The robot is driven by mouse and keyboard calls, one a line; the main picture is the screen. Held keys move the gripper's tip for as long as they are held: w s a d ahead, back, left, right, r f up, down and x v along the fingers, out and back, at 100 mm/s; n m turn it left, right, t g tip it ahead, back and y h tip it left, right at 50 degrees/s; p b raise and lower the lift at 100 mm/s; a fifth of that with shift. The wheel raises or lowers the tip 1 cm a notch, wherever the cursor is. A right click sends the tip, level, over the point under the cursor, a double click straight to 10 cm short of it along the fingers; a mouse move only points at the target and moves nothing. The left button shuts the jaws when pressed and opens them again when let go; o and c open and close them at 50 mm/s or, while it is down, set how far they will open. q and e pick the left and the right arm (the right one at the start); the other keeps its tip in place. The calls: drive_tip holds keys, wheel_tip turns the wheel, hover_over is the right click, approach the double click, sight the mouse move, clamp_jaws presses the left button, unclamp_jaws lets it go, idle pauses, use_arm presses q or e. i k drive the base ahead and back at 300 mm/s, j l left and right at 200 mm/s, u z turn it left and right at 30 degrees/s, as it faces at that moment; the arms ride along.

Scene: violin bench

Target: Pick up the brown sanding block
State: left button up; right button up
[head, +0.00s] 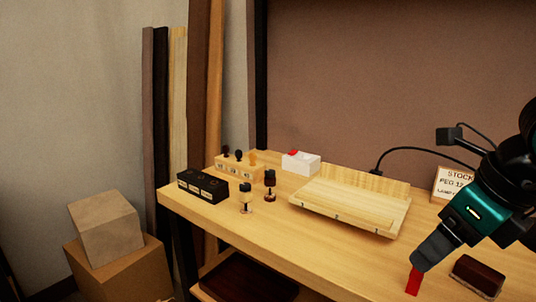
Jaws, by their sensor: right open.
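The brown sanding block (478,275) lies on the bench at the lower right of the head view. It is a dark brown block with a lighter edge line. My right gripper (414,280) comes in from the right and points down, just left of the block. It is open and apart from the block, with a red part at its tip; its fingers overlap in this view. I cannot tell its exact height above the bench. My left gripper is not in view.
The wooden bench (290,240) carries a pale wooden tray (350,205), a white box (301,164) with a red item, a black block (203,187), a peg holder (237,169), two small pegs on stands and a STOCK sign (452,184). Cardboard boxes (120,270) stand left.

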sight(485, 280)
drive_tip(key=j, duration=0.7)
drive_tip(key=k+j, duration=0.1)
drive_tip(key=j, duration=0.6)
